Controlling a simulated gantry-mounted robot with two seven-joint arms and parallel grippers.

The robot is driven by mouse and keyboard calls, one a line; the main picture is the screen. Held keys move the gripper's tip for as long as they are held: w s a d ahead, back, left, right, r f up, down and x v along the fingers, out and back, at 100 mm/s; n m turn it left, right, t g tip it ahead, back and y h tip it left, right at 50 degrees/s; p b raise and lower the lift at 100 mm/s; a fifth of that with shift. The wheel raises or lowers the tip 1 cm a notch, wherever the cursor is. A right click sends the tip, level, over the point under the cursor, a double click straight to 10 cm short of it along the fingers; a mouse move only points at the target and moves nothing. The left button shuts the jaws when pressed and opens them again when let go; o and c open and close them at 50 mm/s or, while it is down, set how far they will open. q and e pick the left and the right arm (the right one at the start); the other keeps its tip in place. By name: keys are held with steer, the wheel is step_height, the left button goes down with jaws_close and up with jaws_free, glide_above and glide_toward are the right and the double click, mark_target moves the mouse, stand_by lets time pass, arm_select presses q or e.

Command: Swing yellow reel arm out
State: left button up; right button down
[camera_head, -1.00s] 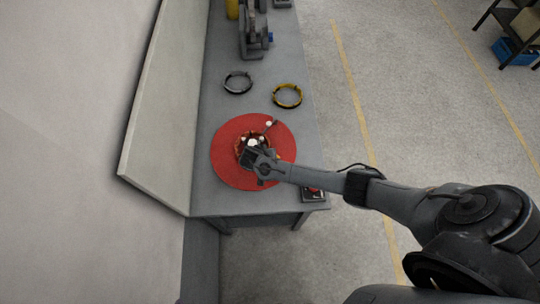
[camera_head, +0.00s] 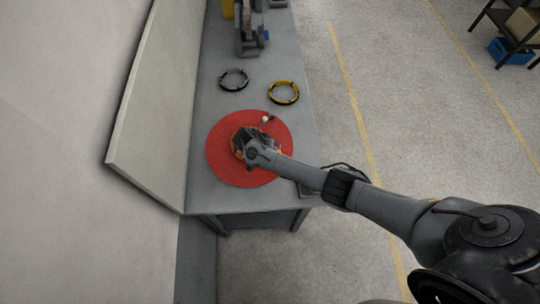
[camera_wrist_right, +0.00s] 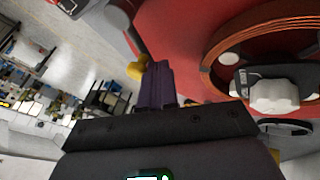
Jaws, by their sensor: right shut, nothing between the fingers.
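The red disc (camera_head: 222,165) lies on the bench, with a copper coil (camera_wrist_right: 222,42) on it in the right wrist view. A small yellow part (camera_wrist_right: 138,68), perhaps of the yellow reel arm, shows beside my right gripper's fingertips (camera_wrist_right: 155,72); I cannot tell if they touch. My right gripper (camera_head: 243,144) is over the disc's middle in the head view, shut and empty, its fingers mostly hidden. A yellow spot (camera_head: 279,151) shows just right of it. A dark arm with a white knob (camera_wrist_right: 275,92) stands by the coil. My left gripper is not in view.
A black-and-silver ring (camera_head: 233,79) and a yellow-and-black ring (camera_head: 284,92) lie on the grey bench (camera_head: 205,200) beyond the disc. A grey machine (camera_head: 248,35) stands farther back. A pale panel (camera_head: 155,90) borders the bench's left side.

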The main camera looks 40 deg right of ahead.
steer(key=d+m+g, duration=0.1)
steer(key=m, duration=0.1)
steer(key=s+d+m+g+y, duration=0.1)
steer(key=m, duration=0.1)
steer(key=shift+s+m, duration=0.1)
steer(key=shift+m, duration=0.2)
steer(key=shift+s+d+m+g+y+b, duration=0.15)
steer(key=shift+s+d+m+g+y, duration=0.15)
steer(key=shift+m, duration=0.45)
steer(key=shift+s+d+m+g+y+b, duration=0.15)
steer(key=shift+s+d+m+g+y, duration=0.2)
steer(key=shift+m, duration=0.4)
steer(key=shift+s+a, duration=0.1)
